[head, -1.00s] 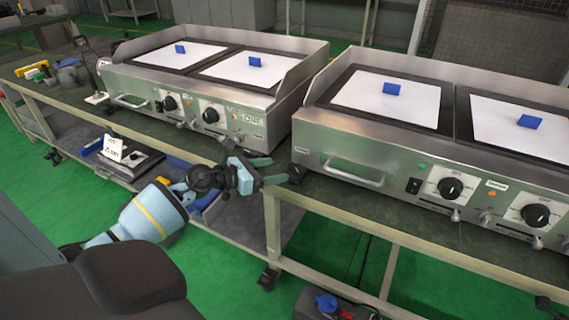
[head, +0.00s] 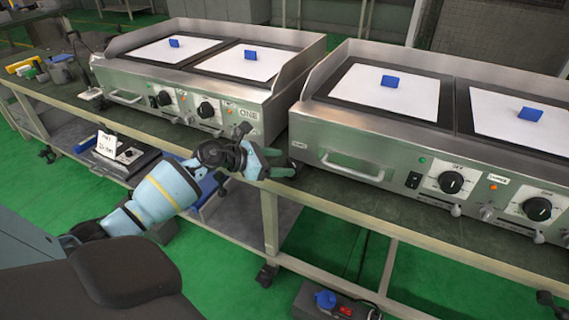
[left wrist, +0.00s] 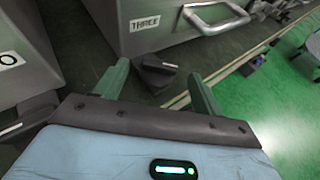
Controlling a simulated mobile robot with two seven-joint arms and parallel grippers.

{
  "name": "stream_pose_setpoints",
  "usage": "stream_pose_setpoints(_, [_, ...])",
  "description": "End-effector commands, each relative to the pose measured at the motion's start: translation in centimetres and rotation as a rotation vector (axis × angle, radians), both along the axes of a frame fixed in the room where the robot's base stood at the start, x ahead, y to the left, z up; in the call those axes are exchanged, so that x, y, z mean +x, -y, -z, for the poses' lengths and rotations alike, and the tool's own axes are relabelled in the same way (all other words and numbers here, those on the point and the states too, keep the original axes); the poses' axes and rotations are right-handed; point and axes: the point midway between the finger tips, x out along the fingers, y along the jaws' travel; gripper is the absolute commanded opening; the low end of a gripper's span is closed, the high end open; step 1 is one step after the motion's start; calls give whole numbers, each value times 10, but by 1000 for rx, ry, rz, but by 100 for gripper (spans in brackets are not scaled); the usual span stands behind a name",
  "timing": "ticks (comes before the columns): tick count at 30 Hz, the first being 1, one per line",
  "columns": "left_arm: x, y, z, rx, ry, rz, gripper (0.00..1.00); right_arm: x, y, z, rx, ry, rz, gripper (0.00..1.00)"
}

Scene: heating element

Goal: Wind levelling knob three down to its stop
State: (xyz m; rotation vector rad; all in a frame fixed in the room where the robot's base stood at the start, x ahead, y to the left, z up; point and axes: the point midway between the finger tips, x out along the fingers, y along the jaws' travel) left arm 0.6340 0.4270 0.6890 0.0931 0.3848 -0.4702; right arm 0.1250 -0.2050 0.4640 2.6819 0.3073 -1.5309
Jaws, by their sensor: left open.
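The left wrist view shows a dark knob (left wrist: 155,70) low at the corner of the griddle marked THREE (left wrist: 145,22). My left gripper (left wrist: 158,76) is open, with one green finger to each side of the knob in that picture. Whether the fingers touch the knob cannot be told. In the head view my left gripper (head: 283,163) is at the front left corner of the right-hand griddle (head: 340,127), just above the bench edge, and it hides the knob. My right gripper is not in view.
A second griddle (head: 150,78) stands to the left, with a narrow gap between the two. The bench's front rail (head: 340,209) runs just below my gripper. A bar handle (head: 352,167) sticks out from the right-hand griddle.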

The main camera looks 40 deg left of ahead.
Motion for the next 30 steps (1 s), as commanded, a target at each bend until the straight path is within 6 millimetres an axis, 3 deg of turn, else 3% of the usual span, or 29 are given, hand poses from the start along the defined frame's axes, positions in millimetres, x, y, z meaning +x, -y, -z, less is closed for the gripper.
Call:
stream_pose_setpoints(6, [14, 7, 7, 0, 0, 0, 69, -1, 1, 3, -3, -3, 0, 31])
stream_pose_setpoints(16, [16, 8, 8, 1, 0, 0, 68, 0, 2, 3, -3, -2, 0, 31])
stream_pose_setpoints(26, [16, 8, 8, 1, 0, 0, 25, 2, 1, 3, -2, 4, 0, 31])
stream_pose_setpoints(30, [15, 8, 7, 0, -1, -2, 24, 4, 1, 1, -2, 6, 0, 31])
